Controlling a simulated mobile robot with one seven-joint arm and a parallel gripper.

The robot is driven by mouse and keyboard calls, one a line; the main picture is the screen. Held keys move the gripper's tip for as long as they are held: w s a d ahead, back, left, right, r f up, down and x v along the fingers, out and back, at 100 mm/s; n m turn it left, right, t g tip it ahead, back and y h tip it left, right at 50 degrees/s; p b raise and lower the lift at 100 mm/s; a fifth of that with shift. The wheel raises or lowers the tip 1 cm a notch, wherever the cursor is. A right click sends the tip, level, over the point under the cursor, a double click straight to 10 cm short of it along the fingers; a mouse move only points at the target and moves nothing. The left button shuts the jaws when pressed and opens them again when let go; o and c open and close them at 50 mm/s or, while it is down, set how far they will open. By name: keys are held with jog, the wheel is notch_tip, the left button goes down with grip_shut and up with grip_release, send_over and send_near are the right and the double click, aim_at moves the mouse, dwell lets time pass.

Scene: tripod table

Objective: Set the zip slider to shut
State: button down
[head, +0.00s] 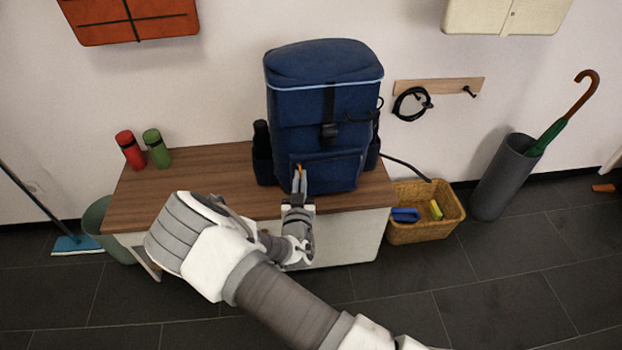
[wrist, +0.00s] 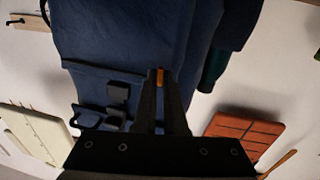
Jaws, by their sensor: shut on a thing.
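A blue backpack (head: 325,100) stands upright on a wooden-topped bench (head: 190,185) against the wall. It also fills much of the wrist view (wrist: 120,35). A front pocket runs across its lower part, with a zip line (head: 335,156) along the pocket's top. A small orange zip slider (head: 299,167) is near the left end of that line. My gripper (head: 299,178) is in front of the pocket, shut on the slider. In the wrist view the orange slider (wrist: 160,77) shows between the fingertips. The fingers hide part of the pocket and the slider's lower part.
A red bottle (head: 130,150) and a green bottle (head: 157,148) stand at the bench's left. A dark bottle (head: 262,138) sits in the backpack's left side pocket. A wicker basket (head: 425,225) and an umbrella stand (head: 500,178) are on the floor to the right.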

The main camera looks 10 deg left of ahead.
jog(key=shift+a, duration=0.2)
jog(key=c, duration=1)
grip_release()
jog(key=shift+o, duration=0.2)
jog(key=shift+s+d, duration=0.1)
jog(key=shift+s, duration=0.05)
jog(key=s+d+p, duration=0.2)
jog(key=s+p, duration=0.1)
jog(key=s, duration=1.4)
jog(key=shift+d, duration=0.2)
